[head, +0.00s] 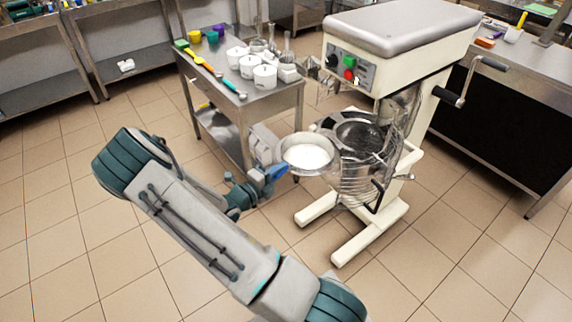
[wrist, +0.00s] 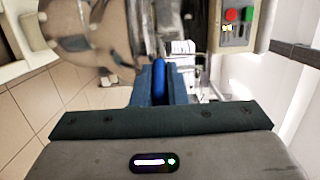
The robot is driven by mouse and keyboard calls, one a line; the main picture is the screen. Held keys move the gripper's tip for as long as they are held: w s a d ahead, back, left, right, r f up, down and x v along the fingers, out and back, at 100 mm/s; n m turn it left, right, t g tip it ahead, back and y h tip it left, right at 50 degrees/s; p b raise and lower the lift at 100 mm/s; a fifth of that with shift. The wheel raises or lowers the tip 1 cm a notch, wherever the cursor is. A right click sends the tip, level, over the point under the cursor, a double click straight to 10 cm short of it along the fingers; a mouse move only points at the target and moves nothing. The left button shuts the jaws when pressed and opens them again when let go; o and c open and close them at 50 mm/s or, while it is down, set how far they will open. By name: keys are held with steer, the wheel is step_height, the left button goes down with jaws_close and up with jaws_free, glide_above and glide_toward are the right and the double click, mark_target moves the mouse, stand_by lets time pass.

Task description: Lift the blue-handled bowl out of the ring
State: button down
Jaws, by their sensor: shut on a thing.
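The blue-handled bowl (head: 307,153) is a shallow metal bowl with white contents, roughly level, in the middle of the head view. Its blue handle (head: 277,173) points down-left, and my gripper (head: 268,177) is shut on it. In the wrist view the blue handle (wrist: 159,76) stands between the fingers of my gripper (wrist: 159,95). Next to the bowl on the right, a dark metal ring-like rim (head: 327,123) sits at the front of the cream machine. I cannot tell whether the bowl touches it or is still within a ring.
The cream machine (head: 395,50) has a wire guard (head: 360,180), a side crank (head: 448,96) and splayed feet (head: 345,250). A steel cart (head: 240,112) behind the gripper carries white tubs (head: 265,77) and coloured utensils. The tiled floor at left is clear.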

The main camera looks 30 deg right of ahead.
steer(key=shift+r+p+v, duration=0.2)
steer(key=shift+p+v, duration=0.2)
steer(key=shift+v, duration=0.7)
steer(key=shift+r+p+v, duration=0.2)
steer(key=shift+p+v, duration=0.15)
steer(key=shift+v, duration=0.8)
steer(key=shift+w, duration=0.1)
